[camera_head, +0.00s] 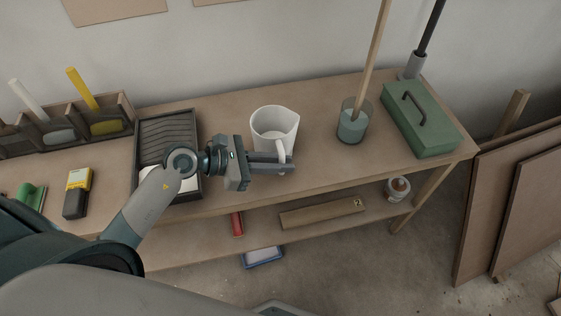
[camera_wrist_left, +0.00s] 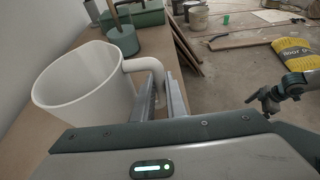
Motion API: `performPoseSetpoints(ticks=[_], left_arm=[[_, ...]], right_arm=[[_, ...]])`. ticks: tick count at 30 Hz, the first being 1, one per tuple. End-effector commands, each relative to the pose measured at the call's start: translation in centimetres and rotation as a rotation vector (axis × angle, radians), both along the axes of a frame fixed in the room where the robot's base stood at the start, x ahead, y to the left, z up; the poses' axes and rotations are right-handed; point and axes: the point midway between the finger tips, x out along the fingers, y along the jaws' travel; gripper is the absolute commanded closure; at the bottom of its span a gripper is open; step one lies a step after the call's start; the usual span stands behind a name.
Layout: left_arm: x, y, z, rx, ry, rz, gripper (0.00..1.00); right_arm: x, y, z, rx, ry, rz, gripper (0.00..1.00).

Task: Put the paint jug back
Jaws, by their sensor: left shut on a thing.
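The white paint jug (camera_head: 272,122) is upright at the middle of the workbench, with its handle facing the front. I cannot tell whether its base touches the top. My left gripper (camera_head: 284,165) is shut on the handle. In the left wrist view, the jug (camera_wrist_left: 85,88) fills the left side and its handle passes between the fingers (camera_wrist_left: 162,97). The jug's inside looks pale and empty. My right gripper (camera_wrist_left: 265,100) shows small at the right of the left wrist view, away from the jug; its opening is unclear.
A black paint tray (camera_head: 167,128) lies left of the jug. A teal-filled pot (camera_head: 353,122) with a stick and a green toolbox (camera_head: 432,125) stand to the right. A wooden rack (camera_head: 125,103) is at far left. Bare bench (camera_head: 315,135) separates jug and pot.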

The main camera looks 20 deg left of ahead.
Motion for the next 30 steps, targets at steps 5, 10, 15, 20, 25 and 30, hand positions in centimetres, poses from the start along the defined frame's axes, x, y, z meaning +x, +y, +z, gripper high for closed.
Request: performPoseSetpoints(ticks=[5, 10, 15, 20, 25, 30], left_arm=[[0.0, 0.0, -0.2, 0.0, 0.0, 0.0, 0.76], [0.0, 0.0, -0.2, 0.0, 0.0, 0.0, 0.69], [0.0, 0.0, -0.2, 0.0, 0.0, 0.0, 0.69], [0.0, 0.0, 0.2, 0.001, -0.001, 0.0, 0.69], [-1.0, 1.5, 0.5, 0.003, 0.001, 0.001, 0.69], [-2.5, 3.6, 1.5, 0.005, 0.0, 0.0, 0.69]], right_arm=[[0.1, 0.0, 0.1, -0.001, 0.007, 0.0, 0.0], [0.5, 0.1, 0.4, 0.0, -0.002, 0.0, 0.0], [0.5, 0.0, 0.4, -0.001, 0.0, -0.001, 0.0], [0.5, 0.0, 0.5, 0.001, -0.011, -0.001, 0.0], [-0.2, -0.2, -0.4, -0.003, 0.012, -0.001, 0.0], [-0.5, -0.5, -0.5, -0.01, 0.041, -0.004, 0.0]])
